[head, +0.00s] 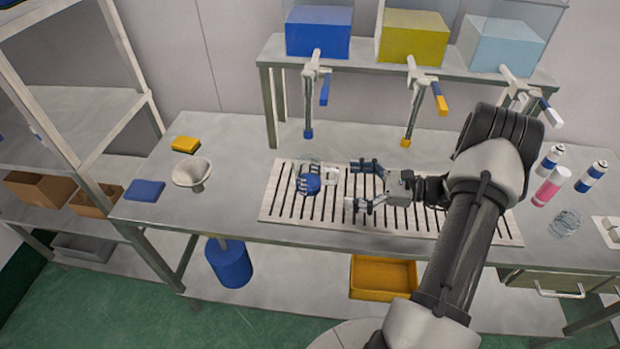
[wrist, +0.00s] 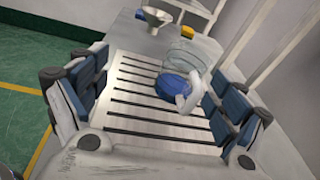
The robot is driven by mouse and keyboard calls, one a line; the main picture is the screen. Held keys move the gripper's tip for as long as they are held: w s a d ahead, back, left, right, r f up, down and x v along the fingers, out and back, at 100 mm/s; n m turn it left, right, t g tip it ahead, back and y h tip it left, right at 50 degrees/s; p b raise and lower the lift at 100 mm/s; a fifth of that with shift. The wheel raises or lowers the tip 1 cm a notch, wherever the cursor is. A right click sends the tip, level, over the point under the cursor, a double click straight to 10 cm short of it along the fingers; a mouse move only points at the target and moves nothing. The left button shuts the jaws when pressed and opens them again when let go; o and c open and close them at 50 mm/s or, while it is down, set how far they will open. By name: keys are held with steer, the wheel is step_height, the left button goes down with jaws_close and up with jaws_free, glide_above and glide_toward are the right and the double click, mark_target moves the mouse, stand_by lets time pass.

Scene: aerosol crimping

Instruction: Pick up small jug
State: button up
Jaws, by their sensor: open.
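The small jug (head: 308,183) stands on the slatted drain grate (head: 276,202). It is clear, with blue contents low inside and a pale handle on its right side in the head view. In the wrist view the jug (wrist: 173,87) is ahead between the finger lines, nearer the right fingers, with its white handle turned toward me. My gripper (head: 360,185) is open and empty, low over the grate to the right of the jug. A gap shows between its fingertips and the handle.
A funnel (head: 192,173), a blue sponge-like block (head: 145,190) and a yellow one (head: 186,144) lie to the left. Taps with blue (head: 308,133) and yellow (head: 405,142) tips hang behind the grate. Spray cans (head: 591,177) stand at right.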

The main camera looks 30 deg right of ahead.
mark_target(320, 178)
steer(key=d+f+m+t, duration=0.1)
steer(key=d+f, duration=0.1)
steer(key=s+d+f+m+t+h, duration=0.1)
steer(key=d+f+m+t, duration=0.1)
steer(key=shift+s+d+f, duration=0.2)
steer(key=shift+d+f, duration=0.05)
steer(key=shift+d, duration=0.05)
steer(key=shift+w+f+m, duration=0.1)
steer(key=shift+w+m, duration=0.1)
steer(key=shift+m, duration=0.1)
steer(key=b+x, duration=0.2)
steer(key=x, duration=0.9)
steer(key=shift+w+a, duration=0.2)
steer(key=x, duration=0.2)
steer(key=b+x, duration=0.1)
steer(key=x, duration=0.2)
steer(key=shift+w+d+f, duration=0.1)
steer(key=shift+w+d, duration=0.05)
steer(key=shift+d, duration=0.15)
steer(key=shift+w+a, duration=0.15)
steer(key=shift+w, duration=0.05)
steer(key=shift+c, duration=0.2)
steer(key=c, duration=1.2)
